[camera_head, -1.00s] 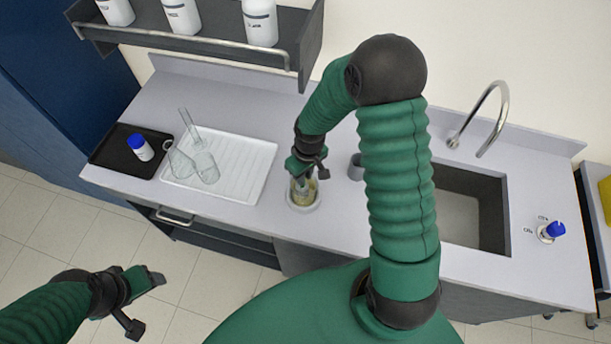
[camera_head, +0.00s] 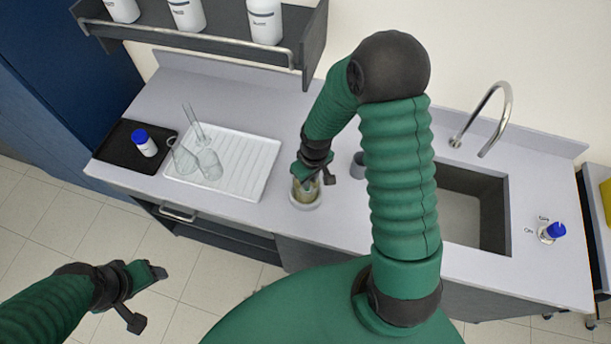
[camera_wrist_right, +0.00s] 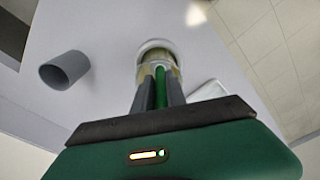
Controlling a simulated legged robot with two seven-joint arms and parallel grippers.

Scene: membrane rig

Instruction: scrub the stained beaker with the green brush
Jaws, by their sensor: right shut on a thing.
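The stained beaker (camera_head: 304,197), clear with a yellowish-brown stain, stands upright on a round white base at the counter's front. It also shows in the wrist view (camera_wrist_right: 147,66). My right gripper (camera_head: 306,182) is directly above its mouth, shut on the green brush (camera_wrist_right: 161,88). In the wrist view the brush is upright between the fingers and reaches down into the beaker; its lower end is hard to make out. My left gripper (camera_head: 146,298) is open and empty, over the floor in front of the counter.
A grey cup (camera_head: 358,165) stands close behind and right of the beaker. Left are a white drying rack (camera_head: 248,165) with clear glassware and a black tray (camera_head: 112,152) with a blue-capped bottle. The sink (camera_head: 465,222) and tap are right. A bottle shelf hangs above the counter.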

